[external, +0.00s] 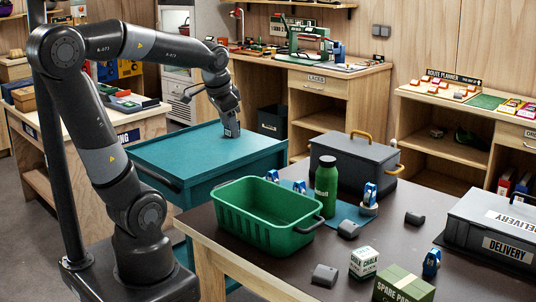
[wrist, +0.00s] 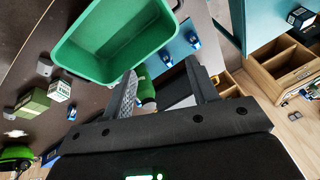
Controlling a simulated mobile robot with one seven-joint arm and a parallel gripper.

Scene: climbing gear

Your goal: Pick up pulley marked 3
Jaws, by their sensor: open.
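Several blue-and-white pulleys stand on the dark table in the external view. One (external: 370,196) is right of the green bottle, one (external: 299,186) is left of it, one (external: 272,176) is behind the green crate, and one (external: 431,263) is at the front right. Their numbers are too small to read. In the wrist view, two pulleys (wrist: 193,40) (wrist: 166,58) show on a blue mat beside the crate. My gripper (external: 232,131) is open and empty over the teal cabinet, apart from all pulleys; its fingers (wrist: 164,88) also show in the wrist view.
The green crate (external: 238,218), green bottle (external: 326,188), grey toolbox (external: 352,165) and delivery case (external: 497,222) stand on the table. A chalk box (external: 364,262), spare-parts box (external: 403,284) and small grey blocks (external: 348,229) are nearer. The teal cabinet top (external: 190,152) looks mostly clear.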

